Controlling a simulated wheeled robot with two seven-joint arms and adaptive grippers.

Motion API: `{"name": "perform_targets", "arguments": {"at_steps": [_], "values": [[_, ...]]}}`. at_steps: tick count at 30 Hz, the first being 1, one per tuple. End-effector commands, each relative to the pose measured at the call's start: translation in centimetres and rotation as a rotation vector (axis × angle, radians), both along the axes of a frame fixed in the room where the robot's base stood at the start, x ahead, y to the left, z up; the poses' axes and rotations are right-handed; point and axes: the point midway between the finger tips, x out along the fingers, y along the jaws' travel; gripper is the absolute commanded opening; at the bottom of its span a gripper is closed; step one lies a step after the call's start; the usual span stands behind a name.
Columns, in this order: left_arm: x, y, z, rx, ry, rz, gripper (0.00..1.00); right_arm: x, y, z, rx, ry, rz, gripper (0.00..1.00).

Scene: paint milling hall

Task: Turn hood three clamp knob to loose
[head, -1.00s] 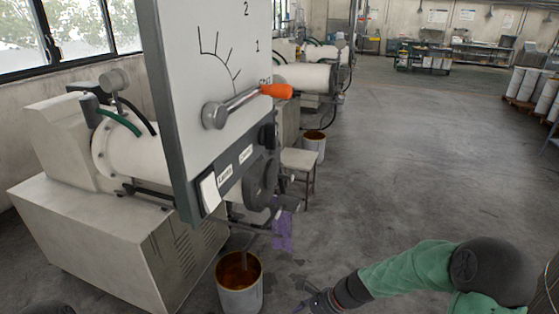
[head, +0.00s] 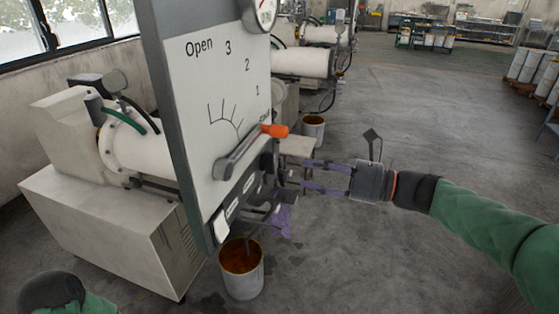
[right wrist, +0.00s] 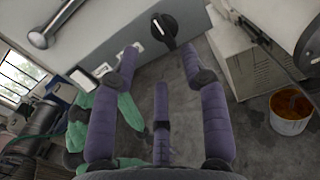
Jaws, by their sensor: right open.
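A black round knob (right wrist: 164,29) with a pale pointer mark shows in the right wrist view on the grey panel face, beyond my fingertips. In the head view the dark knob (head: 267,162) sits low at the panel's right edge, partly hidden; its lettering cannot be read. My right gripper (head: 289,176) is open, its purple fingers pointing at the panel from the right. In the right wrist view my right gripper (right wrist: 160,57) has its fingertips spread on either side below the knob, apart from it, with nothing between them. My left gripper is not in view.
A bucket of orange-brown paint (head: 241,270) stands on the floor below. Open floor lies to the right.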

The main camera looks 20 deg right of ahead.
Motion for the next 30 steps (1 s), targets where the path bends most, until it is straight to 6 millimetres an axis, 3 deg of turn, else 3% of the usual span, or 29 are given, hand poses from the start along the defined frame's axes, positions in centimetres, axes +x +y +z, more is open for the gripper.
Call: {"name": "perform_targets", "arguments": {"at_steps": [6,12,26,30], "values": [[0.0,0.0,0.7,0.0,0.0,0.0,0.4,2.3,3.5,0.1,0.0,0.0,0.004,0.45],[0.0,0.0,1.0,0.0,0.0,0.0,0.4,3.8,5.6,0.1,-0.001,0.0,0.002,0.45],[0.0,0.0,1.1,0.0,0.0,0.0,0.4,4.5,6.6,0.0,-0.002,-0.001,-0.001,0.45],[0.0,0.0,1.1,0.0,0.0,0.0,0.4,4.5,6.6,0.0,-0.003,-0.001,-0.001,0.11]]}}
